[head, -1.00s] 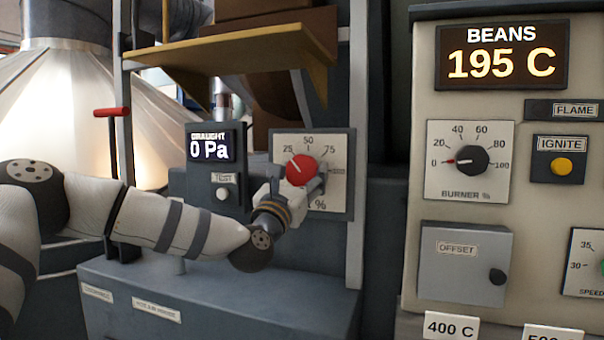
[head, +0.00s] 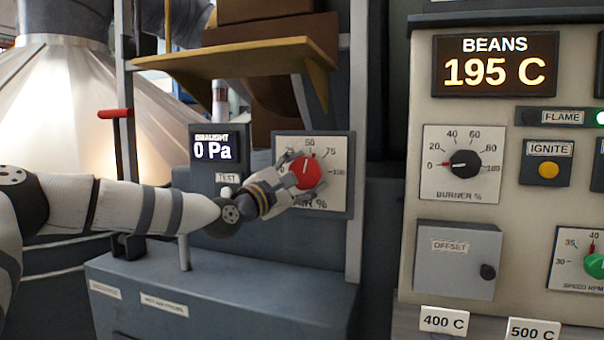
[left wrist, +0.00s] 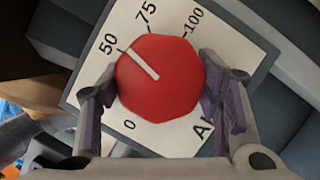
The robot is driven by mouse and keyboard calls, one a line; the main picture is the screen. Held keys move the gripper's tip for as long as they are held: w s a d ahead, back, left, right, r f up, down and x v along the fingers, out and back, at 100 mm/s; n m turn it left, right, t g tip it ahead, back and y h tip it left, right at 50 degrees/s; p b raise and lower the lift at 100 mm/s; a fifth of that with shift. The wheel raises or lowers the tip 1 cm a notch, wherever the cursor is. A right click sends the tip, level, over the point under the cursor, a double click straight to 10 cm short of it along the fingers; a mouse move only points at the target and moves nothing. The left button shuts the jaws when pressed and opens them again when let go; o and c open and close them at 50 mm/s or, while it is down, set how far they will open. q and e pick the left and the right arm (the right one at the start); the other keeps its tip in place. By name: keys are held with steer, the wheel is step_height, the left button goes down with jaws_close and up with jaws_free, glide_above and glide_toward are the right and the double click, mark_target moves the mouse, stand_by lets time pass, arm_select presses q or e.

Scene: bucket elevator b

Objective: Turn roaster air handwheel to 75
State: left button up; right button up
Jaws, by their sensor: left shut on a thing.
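My right gripper is not in view.
A draught display (head: 212,147) reading 0 Pa stands left of the dial. A yellow-edged shelf (head: 235,58) hangs above it. To the right, a panel holds a burner knob (head: 466,164), an ignite button (head: 548,169) and a beans display (head: 494,68) at 195 C.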

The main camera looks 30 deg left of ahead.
arm_select(q)
steer(key=m+g, duration=0.1)
steer(key=m, duration=0.2)
steer(key=m+g, duration=0.1)
steer(key=m, duration=0.2)
steer(key=shift+r+h, duration=0.15)
steer(key=shift+h, duration=0.15)
steer(key=shift+m, duration=0.3)
steer(key=o, duration=1.2)
steer(key=shift+c, duration=0.2)
